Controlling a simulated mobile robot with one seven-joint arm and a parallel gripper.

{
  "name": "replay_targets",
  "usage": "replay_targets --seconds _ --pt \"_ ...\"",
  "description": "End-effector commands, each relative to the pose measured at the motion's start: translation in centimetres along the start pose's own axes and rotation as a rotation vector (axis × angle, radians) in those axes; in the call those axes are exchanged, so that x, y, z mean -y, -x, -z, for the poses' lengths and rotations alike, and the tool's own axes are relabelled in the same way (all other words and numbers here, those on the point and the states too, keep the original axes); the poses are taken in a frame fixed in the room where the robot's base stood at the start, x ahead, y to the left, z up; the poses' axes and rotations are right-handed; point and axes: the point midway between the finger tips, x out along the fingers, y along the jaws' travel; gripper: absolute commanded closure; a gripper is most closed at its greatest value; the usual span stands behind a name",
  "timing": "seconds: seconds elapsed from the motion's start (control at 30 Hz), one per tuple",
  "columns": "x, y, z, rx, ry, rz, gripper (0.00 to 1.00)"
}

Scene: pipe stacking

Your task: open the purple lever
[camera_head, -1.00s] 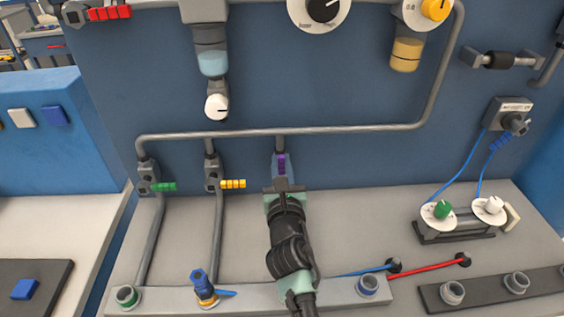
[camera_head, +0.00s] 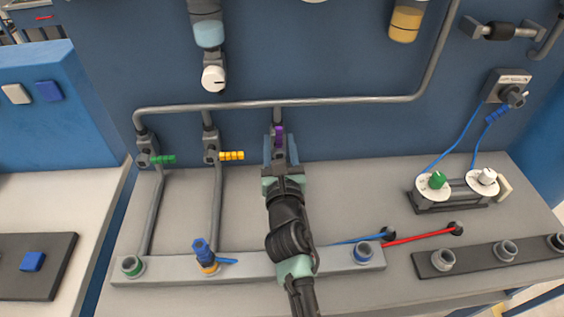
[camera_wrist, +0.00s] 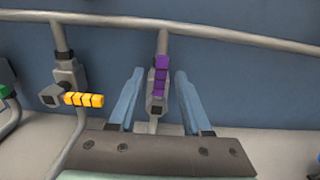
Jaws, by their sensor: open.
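The purple lever (camera_head: 279,137) sits on a valve under the horizontal grey pipe and points upward along the pipe. In the wrist view the purple lever (camera_wrist: 161,75) stands upright between my gripper's two blue fingers. My gripper (camera_head: 277,147) is open; in the wrist view its fingers (camera_wrist: 157,95) lie to the left and right of the lever with gaps on both sides. The lower valve body is partly hidden by my gripper in the head view.
A yellow lever (camera_head: 231,156) and a green lever (camera_head: 163,160) point sideways on valves to the left. A blue fitting (camera_head: 201,250) stands on the front rail (camera_head: 335,260). Blue and red cables lie right of my arm.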

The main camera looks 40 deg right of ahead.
Motion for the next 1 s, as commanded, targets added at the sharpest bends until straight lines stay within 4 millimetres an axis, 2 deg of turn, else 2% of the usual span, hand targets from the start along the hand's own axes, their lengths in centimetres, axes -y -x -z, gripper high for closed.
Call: replay_targets --seconds 0.1,0.5,0.7,1.0 --pt "0.1 2.2 -0.3 -0.005 -0.005 0.002 0.51" --pt "-0.2 8.4 -0.2 -0.003 -0.002 -0.002 0.51" --pt "-0.1 10.0 -0.1 -0.001 0.0 -0.001 0.51" --pt "-0.1 10.3 0.0 0.0 0.001 -0.002 0.51"
